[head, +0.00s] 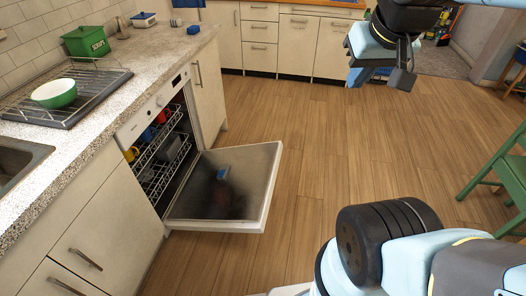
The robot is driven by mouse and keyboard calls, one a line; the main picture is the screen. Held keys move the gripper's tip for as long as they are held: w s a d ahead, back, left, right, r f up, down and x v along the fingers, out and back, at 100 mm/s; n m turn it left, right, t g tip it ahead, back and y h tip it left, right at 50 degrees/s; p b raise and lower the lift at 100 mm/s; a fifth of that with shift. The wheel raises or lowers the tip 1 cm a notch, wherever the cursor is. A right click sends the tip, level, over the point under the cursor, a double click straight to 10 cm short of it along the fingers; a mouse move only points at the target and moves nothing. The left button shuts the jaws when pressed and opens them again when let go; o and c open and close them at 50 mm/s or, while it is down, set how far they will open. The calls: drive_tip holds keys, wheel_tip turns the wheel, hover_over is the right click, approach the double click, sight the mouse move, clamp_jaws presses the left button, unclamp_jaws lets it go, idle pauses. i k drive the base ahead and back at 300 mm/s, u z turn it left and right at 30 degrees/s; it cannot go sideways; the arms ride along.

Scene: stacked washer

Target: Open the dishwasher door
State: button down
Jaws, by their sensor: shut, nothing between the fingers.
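The dishwasher (172,122) is built in under the counter on the left. Its door (225,188) is swung far down, with the grey inner face up and the free edge out over the floor. Racks (160,158) with several mugs show inside. My gripper (384,78) is in the upper right, raised and well apart from the door, to its right and farther back. Its fingers are dark and look close together, with nothing seen between them. Part of the gripper is hidden behind the wrist.
The counter (120,90) holds a dish rack (90,95) with a green bowl (54,93) and a green box (86,41). A green chair (500,175) stands at the right. The wooden floor (325,140) between is clear. Cabinets (290,40) line the back.

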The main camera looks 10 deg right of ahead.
sight(239, 201)
drive_tip(key=z, duration=0.1)
drive_tip(key=i, duration=1)
drive_tip(key=u, duration=0.1)
